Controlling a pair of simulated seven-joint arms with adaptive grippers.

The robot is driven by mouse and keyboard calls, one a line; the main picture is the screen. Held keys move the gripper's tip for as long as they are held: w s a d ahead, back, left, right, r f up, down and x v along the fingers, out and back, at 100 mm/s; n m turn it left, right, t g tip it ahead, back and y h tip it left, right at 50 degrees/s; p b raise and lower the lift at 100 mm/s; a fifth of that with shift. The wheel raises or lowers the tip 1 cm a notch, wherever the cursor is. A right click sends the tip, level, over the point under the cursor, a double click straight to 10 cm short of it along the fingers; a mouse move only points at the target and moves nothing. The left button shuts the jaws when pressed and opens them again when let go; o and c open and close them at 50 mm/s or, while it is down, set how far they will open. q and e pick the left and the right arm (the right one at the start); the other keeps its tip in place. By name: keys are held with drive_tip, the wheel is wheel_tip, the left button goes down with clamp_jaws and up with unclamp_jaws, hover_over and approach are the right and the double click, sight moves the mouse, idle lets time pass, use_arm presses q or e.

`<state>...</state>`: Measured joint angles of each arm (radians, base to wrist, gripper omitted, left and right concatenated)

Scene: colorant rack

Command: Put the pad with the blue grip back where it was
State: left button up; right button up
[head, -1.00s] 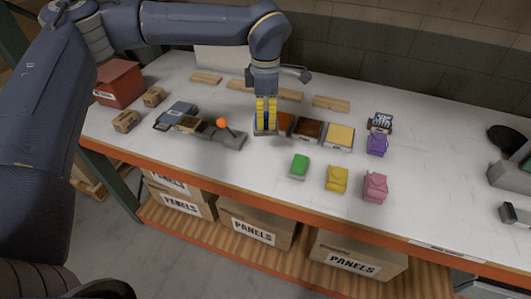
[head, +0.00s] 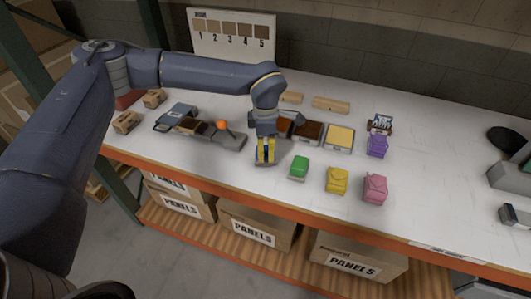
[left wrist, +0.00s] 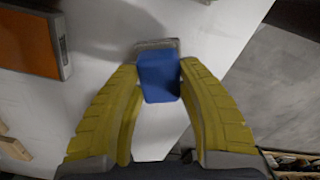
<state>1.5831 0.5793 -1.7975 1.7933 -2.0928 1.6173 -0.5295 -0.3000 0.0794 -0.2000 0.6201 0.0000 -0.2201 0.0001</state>
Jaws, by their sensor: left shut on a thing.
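My left gripper (head: 265,152) is shut on the blue grip of a pad, with its yellow fingers on either side. The blue grip (left wrist: 159,78) and the edge of its grey base (left wrist: 157,44) show in the left wrist view. In the head view the pad's base sits just left of the green pad (head: 299,168). I cannot tell whether it touches the table. A yellow pad (head: 337,180) and a pink pad (head: 375,189) stand farther right in the same row. A purple pad (head: 377,145) stands behind them. My right gripper is not in view.
Behind the pads are an orange tray (left wrist: 28,42), a dark brown tray (head: 307,131) and a yellow tray (head: 339,138). A grey block with an orange ball (head: 222,125) is to the left. A numbered board (head: 232,36) stands at the back. The table's front edge is close.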

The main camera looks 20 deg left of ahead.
sight(265, 149)
use_arm(q)
drive_tip(key=shift+f, duration=0.8)
drive_tip(key=shift+f, duration=0.1)
drive_tip(key=o, duration=1.1)
wheel_tip(265, 149, up, 12)
drive_tip(key=shift+r, duration=0.15)
